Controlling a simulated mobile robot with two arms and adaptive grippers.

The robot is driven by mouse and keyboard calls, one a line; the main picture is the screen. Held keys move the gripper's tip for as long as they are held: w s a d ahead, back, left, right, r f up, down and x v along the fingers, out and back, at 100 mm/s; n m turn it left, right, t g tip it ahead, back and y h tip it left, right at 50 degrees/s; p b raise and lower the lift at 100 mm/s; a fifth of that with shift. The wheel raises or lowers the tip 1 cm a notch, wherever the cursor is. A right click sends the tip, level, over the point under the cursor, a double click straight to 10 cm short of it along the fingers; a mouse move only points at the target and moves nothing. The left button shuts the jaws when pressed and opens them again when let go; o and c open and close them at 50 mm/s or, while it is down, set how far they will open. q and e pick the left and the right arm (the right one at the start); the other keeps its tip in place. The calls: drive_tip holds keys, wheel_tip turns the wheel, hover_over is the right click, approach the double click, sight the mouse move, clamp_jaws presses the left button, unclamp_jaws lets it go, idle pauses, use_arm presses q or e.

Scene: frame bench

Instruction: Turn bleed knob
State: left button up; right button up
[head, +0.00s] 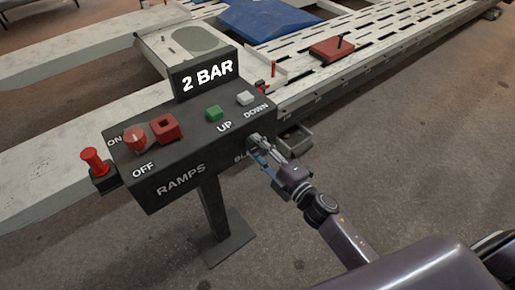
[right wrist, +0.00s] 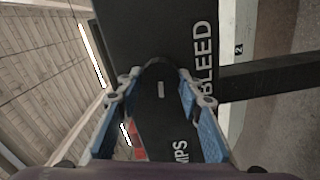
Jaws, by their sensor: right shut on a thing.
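The control box (head: 190,170) stands on a post, with a RAMPS label on its front. The bleed knob is hidden behind my right gripper (head: 262,147) in the head view, at the right end of the front face, where only the start of its label shows. In the right wrist view the dark bleed knob (right wrist: 160,88) with a small pale mark sits between the blue fingers of my right gripper (right wrist: 158,78), beside the BLEED lettering (right wrist: 204,58). The right gripper is shut on it. My left gripper is not in view.
The box top holds a red ON/OFF knob (head: 134,140), a red square guard (head: 165,128), a green UP button (head: 214,113) and a white DOWN button (head: 246,98). A 2 BAR display (head: 206,76) rises behind. White ramps (head: 330,62) lie beyond; floor (head: 420,150) is clear at right.

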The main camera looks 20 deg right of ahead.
idle(0.3)
drive_tip(key=o, duration=1.2)
drive_tip(key=shift+c, duration=0.2)
drive_tip(key=v, duration=1.2)
drive_tip(key=s+d+f+m+g+h, duration=0.1)
drive_tip(key=s+f+m+g+h, duration=0.15)
drive_tip(key=f, duration=0.75)
drive_tip(key=s+d+f+m+g+h, duration=0.1)
drive_tip(key=s+d+f+m+g, duration=0.2)
drive_tip(key=f, duration=0.8)
drive_tip(key=s+f+m+g+h, duration=0.1)
drive_tip(key=s+f+m+h, duration=0.3)
drive_tip(key=f, duration=0.6)
drive_tip(key=s+f+m+g, duration=0.2)
drive_tip(key=s+f, duration=0.4)
drive_tip(key=s, duration=0.3)
drive_tip(key=s+a+f+m+g+y, duration=0.1)
drive_tip(key=s+f+m+g, duration=0.2)
drive_tip(key=s+f, duration=0.4)
drive_tip(key=s+a+f+m+g, duration=0.1)
drive_tip(key=s+f+g, duration=0.3)
drive_tip(key=s, duration=0.8)
wheel_tip(320, 180, down, 3)
drive_tip(key=shift+s+r+m, duration=0.1)
drive_tip(key=shift+s+m, duration=0.25)
drive_tip(key=shift+m, duration=0.3)
